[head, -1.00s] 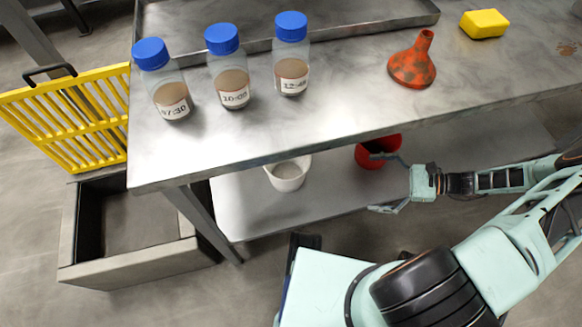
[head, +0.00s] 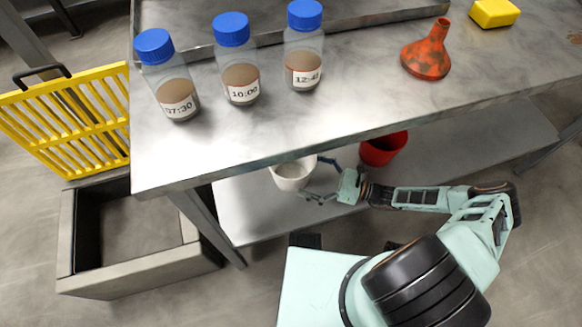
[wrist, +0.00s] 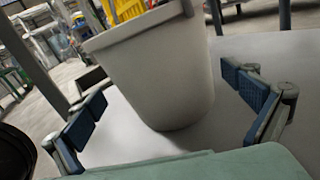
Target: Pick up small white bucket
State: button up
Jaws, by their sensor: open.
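The small white bucket (head: 292,174) stands upright on the lower shelf (head: 243,205), under the table's front edge. It fills the middle of the wrist view (wrist: 155,75). My gripper (head: 321,178) is open at the bucket's right side in the head view. In the wrist view my gripper's two blue-padded fingers (wrist: 165,108) are spread wide, one on each side of the bucket's lower part. Gaps show between the pads and the bucket wall, so nothing is held. The table top hides part of the bucket's rim in the head view.
A red bucket (head: 384,149) stands on the shelf to the right, behind my arm. The steel table top (head: 350,105) overhangs the shelf and carries several blue-capped bottles, an orange funnel (head: 428,55) and a yellow sponge (head: 494,12). A table leg (head: 216,227) stands left of the bucket.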

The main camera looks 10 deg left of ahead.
aim_at(290, 176)
jog(key=a, duration=0.3)
jog(key=w+a+b, duration=0.1)
jog(key=a, duration=0.1)
jog(key=shift+a+r, duration=0.15)
jog(key=shift+a, duration=0.25)
jog(key=shift+w, duration=0.1)
jog(key=c, duration=1)
jog(key=shift+r, duration=0.1)
